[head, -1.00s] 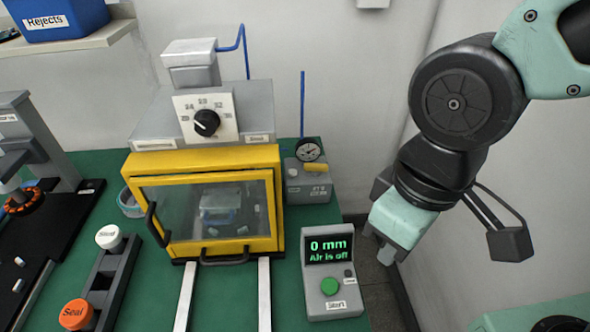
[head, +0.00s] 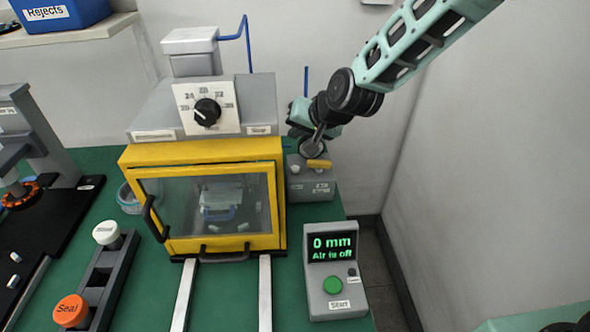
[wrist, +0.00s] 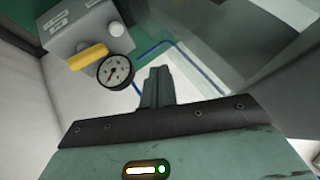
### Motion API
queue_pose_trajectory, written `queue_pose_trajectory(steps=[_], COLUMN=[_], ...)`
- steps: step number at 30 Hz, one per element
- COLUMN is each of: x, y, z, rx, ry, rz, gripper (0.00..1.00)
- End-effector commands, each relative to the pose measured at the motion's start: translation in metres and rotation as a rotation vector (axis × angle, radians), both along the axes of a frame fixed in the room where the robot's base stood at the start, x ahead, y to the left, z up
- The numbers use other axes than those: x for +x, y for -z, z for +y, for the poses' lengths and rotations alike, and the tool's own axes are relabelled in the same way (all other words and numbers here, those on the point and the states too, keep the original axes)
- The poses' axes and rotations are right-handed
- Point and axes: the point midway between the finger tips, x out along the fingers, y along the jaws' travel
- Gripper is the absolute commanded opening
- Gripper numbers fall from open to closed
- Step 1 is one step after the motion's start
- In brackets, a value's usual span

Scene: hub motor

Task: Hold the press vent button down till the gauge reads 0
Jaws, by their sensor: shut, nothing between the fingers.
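The grey vent box (head: 311,187) stands right of the yellow press (head: 200,152). It has a white button (head: 295,169) and a yellow lever (head: 320,164); both also show in the wrist view, the button (wrist: 117,29) and the lever (wrist: 87,56). The round gauge (wrist: 115,71) has a white face and a needle pointing down-left in the wrist view; its figures are too small to read. In the head view my arm hides most of it. My gripper (wrist: 157,86) is shut and empty, beside the gauge and apart from the button.
A control box (head: 334,270) in front reads "0 mm, Air is off" and has a green button. A blue pipe (head: 306,82) rises behind the vent box. The wall is close behind and to the right. Two pale rails (head: 265,293) run forward from the press.

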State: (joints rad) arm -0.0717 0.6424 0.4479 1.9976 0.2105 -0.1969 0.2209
Motion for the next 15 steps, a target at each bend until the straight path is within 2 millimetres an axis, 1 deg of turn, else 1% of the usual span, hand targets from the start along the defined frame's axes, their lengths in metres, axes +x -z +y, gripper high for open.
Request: queue_pose_trajectory(steps=[1,4,15], x=[0.008,0.017,0.018], y=[0.004,0.006,0.007], z=[-0.002,-0.003,-0.003], rx=[0.015,0.03,0.032], ry=[0.021,0.044,0.047], rz=[-0.006,-0.017,-0.02], gripper=[0.0,0.0,0.0])
